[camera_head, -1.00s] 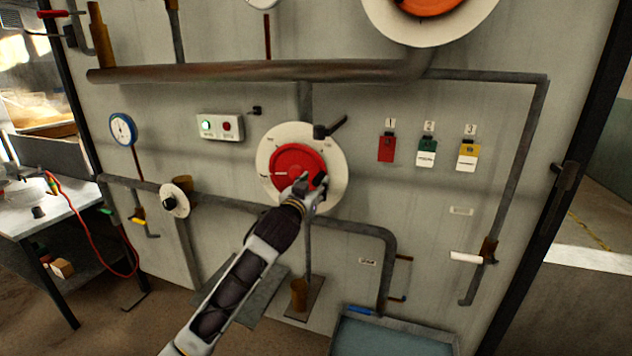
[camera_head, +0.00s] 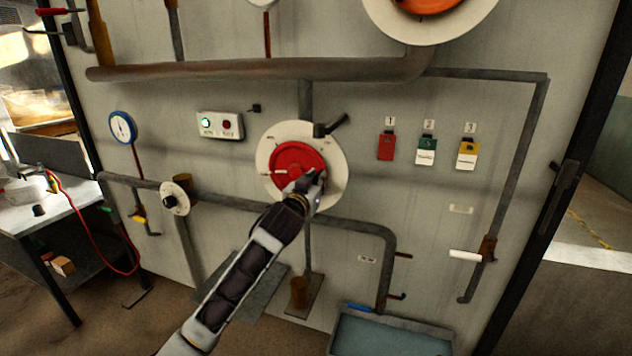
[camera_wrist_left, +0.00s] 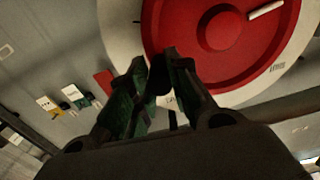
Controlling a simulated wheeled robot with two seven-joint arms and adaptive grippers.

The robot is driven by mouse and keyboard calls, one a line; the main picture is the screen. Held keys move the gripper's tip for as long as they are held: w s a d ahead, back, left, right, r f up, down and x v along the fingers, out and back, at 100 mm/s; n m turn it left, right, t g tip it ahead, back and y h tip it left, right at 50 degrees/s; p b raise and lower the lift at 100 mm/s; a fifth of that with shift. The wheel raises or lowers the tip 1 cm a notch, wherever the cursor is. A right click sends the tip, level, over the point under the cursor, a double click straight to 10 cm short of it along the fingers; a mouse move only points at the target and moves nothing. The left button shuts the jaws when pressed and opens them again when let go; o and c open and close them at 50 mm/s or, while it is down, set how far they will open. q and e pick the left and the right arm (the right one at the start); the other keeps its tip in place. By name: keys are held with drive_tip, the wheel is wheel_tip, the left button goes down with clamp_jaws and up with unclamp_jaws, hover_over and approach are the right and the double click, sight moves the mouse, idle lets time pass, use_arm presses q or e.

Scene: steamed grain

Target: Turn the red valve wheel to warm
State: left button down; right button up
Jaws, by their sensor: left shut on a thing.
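The red valve wheel (camera_head: 293,160) sits on a round white dial plate (camera_head: 335,155) on the grey panel, in the middle of the head view. A white pointer mark lies at the wheel's left side. My left gripper (camera_head: 316,180) is at the wheel's lower right edge, shut on a small dark part, likely the wheel's handle. In the left wrist view the wheel (camera_wrist_left: 205,60) fills the upper right, and the fingers (camera_wrist_left: 158,80) close around the dark part at its rim. The dial lettering is too small to read surely. My right gripper is not in view.
A black lever (camera_head: 332,126) sticks out just above the wheel. Pipes (camera_head: 260,205) run below it. A white switch box (camera_head: 220,125) is at upper left, and several coloured tags (camera_head: 426,148) hang at right. A grey basin (camera_head: 390,335) stands below.

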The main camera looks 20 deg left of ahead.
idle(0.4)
use_arm(q)
drive_tip(key=shift+r+n+p, duration=0.45)
drive_tip(key=shift+n+p, duration=0.05)
drive_tip(key=shift+a+r+n, duration=0.1)
drive_tip(key=shift+r+n, duration=0.05)
drive_tip(key=shift+n, duration=0.15)
drive_tip(key=c, duration=1.5)
unclamp_jaws()
drive_tip(key=shift+o, duration=0.6)
drive_tip(key=shift+f, duration=0.2)
